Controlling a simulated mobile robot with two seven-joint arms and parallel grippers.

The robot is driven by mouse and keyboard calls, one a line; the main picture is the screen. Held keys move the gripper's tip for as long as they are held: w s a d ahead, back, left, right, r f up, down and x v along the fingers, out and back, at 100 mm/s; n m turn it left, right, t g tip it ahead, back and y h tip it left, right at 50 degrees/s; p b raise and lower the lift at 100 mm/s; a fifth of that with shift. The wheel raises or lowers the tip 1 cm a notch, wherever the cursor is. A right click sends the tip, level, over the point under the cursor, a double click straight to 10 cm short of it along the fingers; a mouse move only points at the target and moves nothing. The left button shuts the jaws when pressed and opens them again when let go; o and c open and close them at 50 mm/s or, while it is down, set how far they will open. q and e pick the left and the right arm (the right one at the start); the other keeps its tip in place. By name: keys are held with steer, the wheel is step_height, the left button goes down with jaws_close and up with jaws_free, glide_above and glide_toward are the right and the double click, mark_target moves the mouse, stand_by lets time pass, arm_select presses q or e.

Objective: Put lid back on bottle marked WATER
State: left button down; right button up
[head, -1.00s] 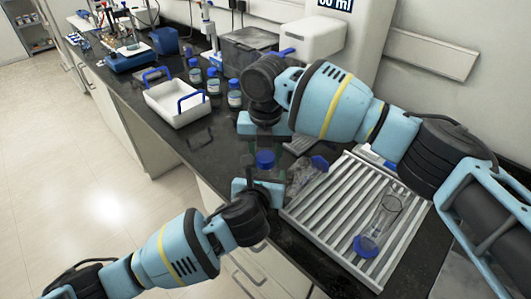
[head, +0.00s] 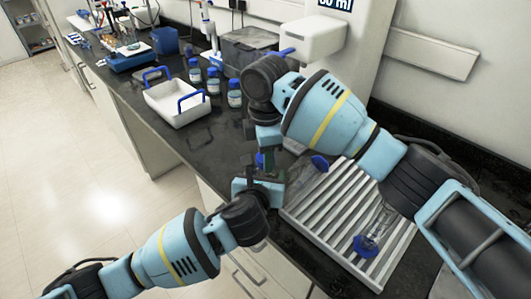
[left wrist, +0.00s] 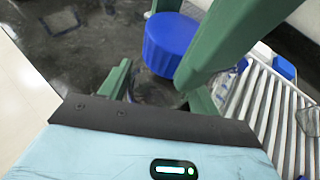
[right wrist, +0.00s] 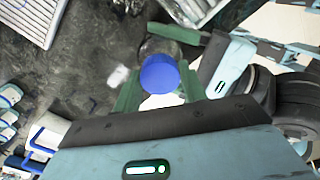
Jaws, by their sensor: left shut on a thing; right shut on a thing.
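A blue lid (right wrist: 160,74) sits between the fingers of my right gripper (right wrist: 159,90), which is shut on it. The lid also shows in the left wrist view (left wrist: 170,45) and partly in the head view (head: 260,160). My left gripper (head: 260,182) is just below, shut on a clear bottle (right wrist: 160,47) whose rounded glass shows behind the lid in the right wrist view. The fingers hide most of the bottle, and no label on it can be read. I cannot tell whether the lid touches the bottle's neck.
A slatted white rack (head: 325,205) with clear glassware and blue bases (head: 365,246) lies to the right. Several blue-capped bottles (head: 234,93) and a white tray (head: 170,105) with blue handles stand farther back. The dark counter (head: 200,140) between is mostly clear.

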steer(key=o, duration=1.1)
steer(key=shift+r, duration=0.1)
steer(key=shift+r, duration=2.2)
steer(key=shift+c, duration=0.4)
